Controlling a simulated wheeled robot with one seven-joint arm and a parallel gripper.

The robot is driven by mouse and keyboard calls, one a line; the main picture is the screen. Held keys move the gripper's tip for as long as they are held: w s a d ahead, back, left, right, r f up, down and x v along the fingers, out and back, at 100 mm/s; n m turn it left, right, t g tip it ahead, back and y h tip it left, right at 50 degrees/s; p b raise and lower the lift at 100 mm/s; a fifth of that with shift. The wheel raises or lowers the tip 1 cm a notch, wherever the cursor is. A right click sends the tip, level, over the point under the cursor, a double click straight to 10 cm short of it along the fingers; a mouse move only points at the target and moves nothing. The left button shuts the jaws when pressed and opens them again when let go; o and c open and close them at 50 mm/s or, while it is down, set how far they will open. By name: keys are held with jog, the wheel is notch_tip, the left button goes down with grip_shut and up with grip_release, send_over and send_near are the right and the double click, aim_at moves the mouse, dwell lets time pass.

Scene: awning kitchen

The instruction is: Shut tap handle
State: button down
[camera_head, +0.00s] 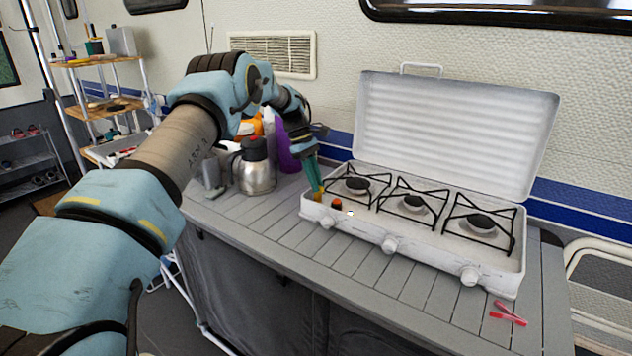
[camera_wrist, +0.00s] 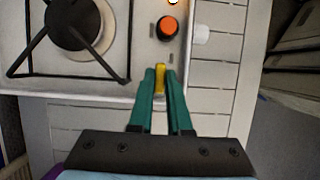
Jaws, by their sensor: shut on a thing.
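The yellow tap handle (camera_wrist: 160,78) sits at the near edge of the white camping stove in the wrist view, between my gripper's green fingers. My gripper (camera_wrist: 160,86) is shut on it, one finger on each side. In the head view the handle shows as a small yellow bit (camera_head: 318,195) at the stove's left front corner, below my gripper (camera_head: 315,184). Much of the handle is hidden by the fingers. An orange-topped black knob (camera_wrist: 167,27) stands close by on the same stove panel, and it also shows in the head view (camera_head: 337,204).
The stove (camera_head: 362,224) has an open, upright lid (camera_head: 455,125), black burner grates and white front knobs. A steel jug (camera_head: 256,172) and bottles stand left of my gripper.

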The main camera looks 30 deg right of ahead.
jog(key=c, duration=0.9)
grip_release()
jog(key=shift+o, duration=0.2)
jog(key=shift+r, duration=0.1)
jog(key=b+v, duration=0.2)
jog(key=v, duration=0.8)
jog(key=shift+w+r, duration=0.15)
jog(key=shift+r, duration=0.15)
jog(key=shift+a, duration=0.1)
